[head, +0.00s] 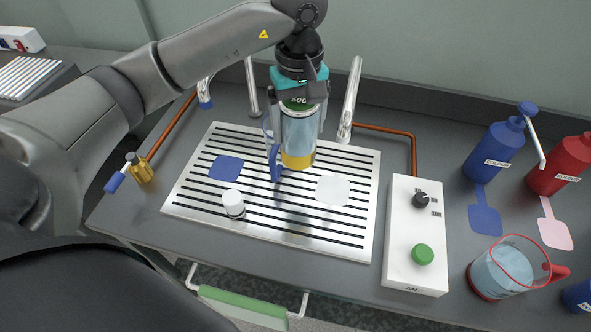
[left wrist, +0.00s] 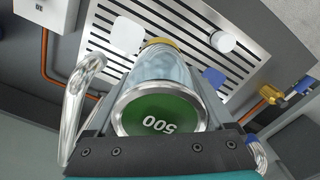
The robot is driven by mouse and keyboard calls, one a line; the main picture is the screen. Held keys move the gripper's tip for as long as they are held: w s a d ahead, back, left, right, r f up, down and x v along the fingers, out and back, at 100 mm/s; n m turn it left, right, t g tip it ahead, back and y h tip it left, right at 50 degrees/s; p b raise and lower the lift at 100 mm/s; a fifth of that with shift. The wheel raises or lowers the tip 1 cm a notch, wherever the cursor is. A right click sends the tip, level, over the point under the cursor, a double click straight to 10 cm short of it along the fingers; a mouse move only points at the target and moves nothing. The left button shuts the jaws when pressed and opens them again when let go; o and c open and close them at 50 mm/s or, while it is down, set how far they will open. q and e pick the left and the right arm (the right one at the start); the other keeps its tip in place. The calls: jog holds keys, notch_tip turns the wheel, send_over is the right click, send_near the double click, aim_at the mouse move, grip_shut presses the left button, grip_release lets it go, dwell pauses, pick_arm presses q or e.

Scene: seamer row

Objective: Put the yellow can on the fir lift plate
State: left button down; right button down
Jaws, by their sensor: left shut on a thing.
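The can (head: 298,137) is a clear, bluish cylinder with a yellow lower end and a green top marked 500. My left gripper (head: 297,112) is shut around its upper part and holds it roughly upright over the slatted metal plate (head: 190,207). In the left wrist view the green top (left wrist: 160,112) faces the camera, and the yellow end (left wrist: 158,42) is at the far side. The can appears to be above the plate, between a blue patch (head: 226,167) and a white patch (head: 333,190). I cannot make out a fir lift plate. My right gripper is out of view.
A white capped jar (head: 233,203) stands on the slats. A white control box (head: 413,250) with a green button is right of the plate. Blue (head: 494,150) and red (head: 562,165) bottles and a jug (head: 503,272) stand farther right. A chrome pipe (head: 350,100) rises close behind the can.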

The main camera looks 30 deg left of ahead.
pick_arm(q)
notch_tip(320, 180, down, 13)
jog(key=shift+b, duration=0.5)
jog(key=shift+f, duration=0.25)
grip_release()
jog(key=shift+r, duration=0.1)
